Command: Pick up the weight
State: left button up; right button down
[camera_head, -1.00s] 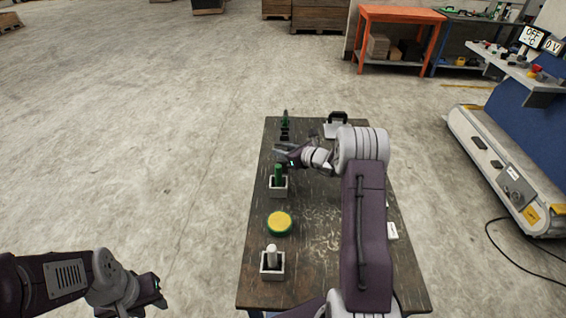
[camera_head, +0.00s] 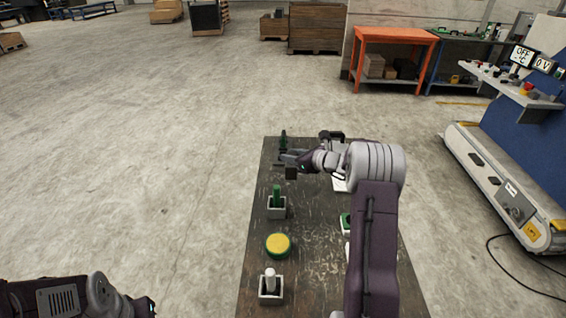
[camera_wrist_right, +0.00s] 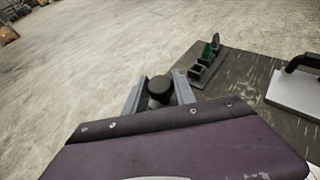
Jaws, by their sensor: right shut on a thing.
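The weight (camera_head: 291,173) is a small dark block-like piece hanging under my right gripper (camera_head: 287,157) over the far left part of the table. In the right wrist view its round black top (camera_wrist_right: 159,86) sits between the two grey fingers of my right gripper (camera_wrist_right: 158,97), which are shut on it. The lower part of the weight is hidden in that view. My left gripper (camera_head: 147,307) is at the lower left, away from the table, and its jaws cannot be made out.
The dark table (camera_head: 312,270) bears a green-handled piece in a grey holder (camera_head: 277,212), a yellow disc (camera_head: 278,245) and a white piece in a holder (camera_head: 270,290). A dark rack with green (camera_wrist_right: 208,62) stands near the table's edge. Open floor lies to the left.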

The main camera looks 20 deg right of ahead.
jog(key=s+d+r, duration=0.1)
jog(key=d+r, duration=0.4)
jog(key=d, duration=0.2)
jog(key=shift+s+d+p, duration=0.35)
jog(key=shift+d+p, duration=0.05)
